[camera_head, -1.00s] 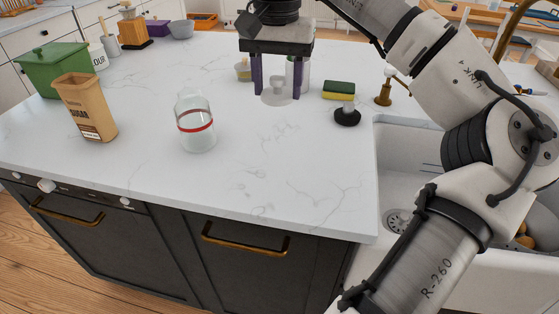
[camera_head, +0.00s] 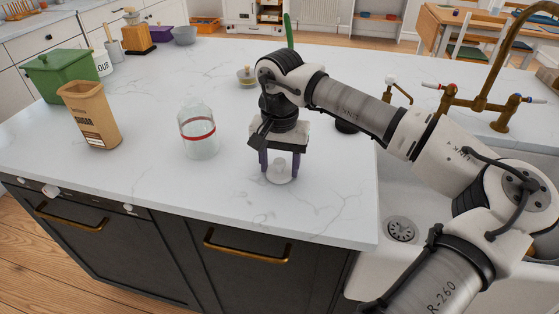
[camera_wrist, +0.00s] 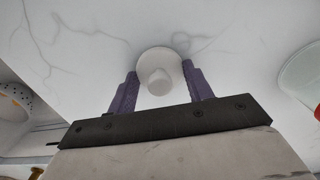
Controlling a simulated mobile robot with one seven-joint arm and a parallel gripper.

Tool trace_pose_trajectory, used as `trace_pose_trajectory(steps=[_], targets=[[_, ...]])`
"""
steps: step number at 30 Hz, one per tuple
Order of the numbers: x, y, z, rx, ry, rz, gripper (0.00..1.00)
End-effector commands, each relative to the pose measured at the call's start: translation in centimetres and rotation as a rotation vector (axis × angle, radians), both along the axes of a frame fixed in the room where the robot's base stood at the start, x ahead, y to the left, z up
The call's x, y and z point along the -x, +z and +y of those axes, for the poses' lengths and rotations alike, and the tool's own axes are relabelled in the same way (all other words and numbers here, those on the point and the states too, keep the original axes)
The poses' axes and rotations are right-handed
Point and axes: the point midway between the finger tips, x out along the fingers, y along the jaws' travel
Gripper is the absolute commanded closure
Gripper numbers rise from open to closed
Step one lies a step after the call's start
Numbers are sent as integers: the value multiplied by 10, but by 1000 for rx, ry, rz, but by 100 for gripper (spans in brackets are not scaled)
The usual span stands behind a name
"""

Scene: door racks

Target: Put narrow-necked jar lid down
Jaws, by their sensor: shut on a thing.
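The lid (camera_head: 279,174) is a pale round disc with a knob. My gripper (camera_head: 279,162), with purple fingers, is shut on it and points down over the front part of the white counter. In the wrist view the lid (camera_wrist: 158,72) sits between the two fingertips (camera_wrist: 160,85), knob towards the camera. The lid is low over the counter; I cannot tell whether it touches. A glass jar (camera_head: 198,132) with a red band stands upright to the left of my gripper, with no lid on it.
A sugar bag (camera_head: 90,115) and a green canister (camera_head: 62,72) stand at the left. A small bowl (camera_head: 246,76) stands behind my gripper. The sink (camera_head: 402,228) is at the right. The marble counter (camera_head: 240,190) is clear around my gripper, up to its front edge.

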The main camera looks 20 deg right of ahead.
Motion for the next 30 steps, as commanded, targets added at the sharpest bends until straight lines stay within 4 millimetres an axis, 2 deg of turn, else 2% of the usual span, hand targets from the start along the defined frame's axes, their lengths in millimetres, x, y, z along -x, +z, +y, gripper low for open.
trace_pose_trajectory(steps=[10,11,15,25,30], targets=[[0,-5,0,1,0,-1,71],[0,-3,0,1,0,-2,45],[0,-3,0,1,1,-1,27],[0,0,0,1,1,-2,27],[-1,19,0,4,0,-3,27]])
